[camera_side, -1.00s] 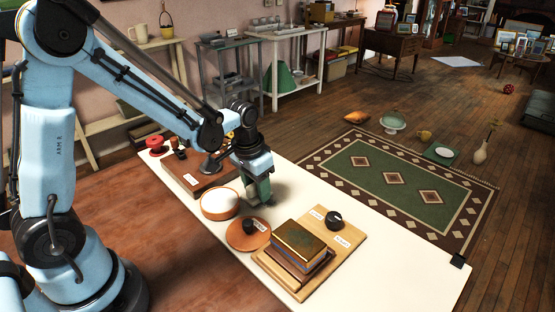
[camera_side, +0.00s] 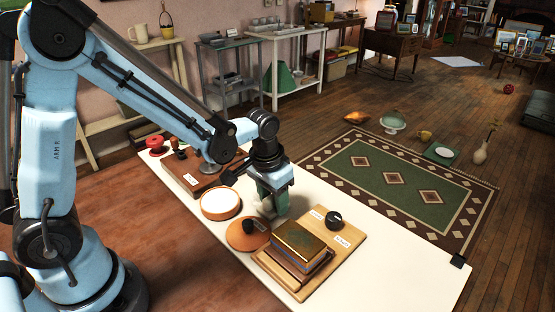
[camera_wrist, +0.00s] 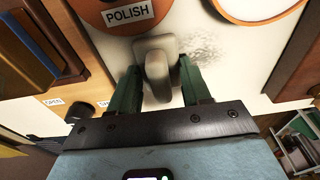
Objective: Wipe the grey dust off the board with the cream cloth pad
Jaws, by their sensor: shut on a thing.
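In the wrist view my gripper (camera_wrist: 158,90) has its green fingers shut on the grip of the cream cloth pad (camera_wrist: 157,46). The pad is down at the pale board (camera_wrist: 112,63); whether it presses on it I cannot tell. Grey speckled dust (camera_wrist: 203,42) lies on the board just right of the pad. In the side view my gripper (camera_side: 270,203) stands low over the pale board (camera_side: 400,270), between the round dish and the stacked boxes. There the pad is mostly hidden behind the fingers and the dust cannot be made out.
A round dish with white contents (camera_side: 221,203) and an orange-brown disc labelled POLISH (camera_wrist: 98,12) stand close by. Stacked boxes (camera_side: 301,240) and a black knob (camera_side: 334,219) sit on a wooden panel. A brown case (camera_side: 190,184) lies behind.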

